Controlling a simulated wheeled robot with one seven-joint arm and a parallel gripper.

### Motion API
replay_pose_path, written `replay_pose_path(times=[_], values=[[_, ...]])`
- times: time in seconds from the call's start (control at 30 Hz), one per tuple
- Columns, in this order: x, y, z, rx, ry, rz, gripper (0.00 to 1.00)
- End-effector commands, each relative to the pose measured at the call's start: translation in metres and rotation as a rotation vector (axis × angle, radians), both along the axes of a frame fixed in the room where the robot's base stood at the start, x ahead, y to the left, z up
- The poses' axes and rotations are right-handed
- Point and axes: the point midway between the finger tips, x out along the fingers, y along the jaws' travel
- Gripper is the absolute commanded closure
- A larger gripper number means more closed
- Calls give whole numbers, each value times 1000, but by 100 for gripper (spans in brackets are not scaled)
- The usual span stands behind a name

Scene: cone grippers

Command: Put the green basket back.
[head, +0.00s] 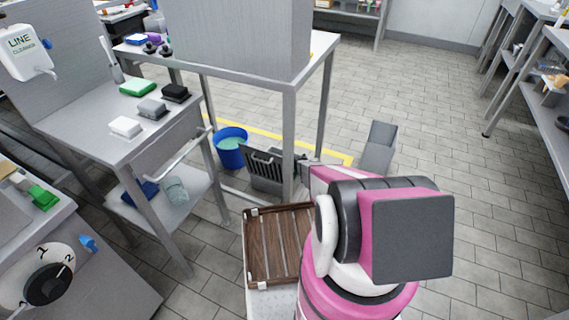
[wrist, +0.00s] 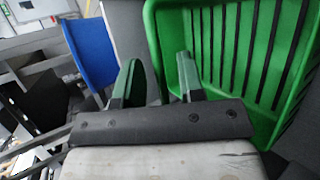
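The green basket (wrist: 235,35) fills the upper right of the wrist view, with its slotted inside towards the camera. I cannot pick it out in the head view. My gripper (wrist: 158,82) shows in the wrist view with its two green-tipped fingers apart. The right finger appears in front of the basket's inside, and the left finger lies left of its near side wall. I cannot tell whether either finger touches the basket. In the head view my pink arm hides most of the gripper.
A blue bin (head: 230,152) and a dark slatted box (head: 262,172) stand on the floor by the grey table's leg (head: 288,140). A steel table (head: 100,105) with small boxes stands left. A brown slatted wooden tray (head: 278,245) lies close to my arm.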

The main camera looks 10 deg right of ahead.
Motion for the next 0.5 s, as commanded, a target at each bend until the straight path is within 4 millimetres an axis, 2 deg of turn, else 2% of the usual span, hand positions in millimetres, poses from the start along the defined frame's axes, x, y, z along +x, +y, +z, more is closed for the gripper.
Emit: replay_pose_path(times=[0.33,0.5], values=[[0,0,3,0,0,0,65],[-12,-6,11,0,0,-1,65]])
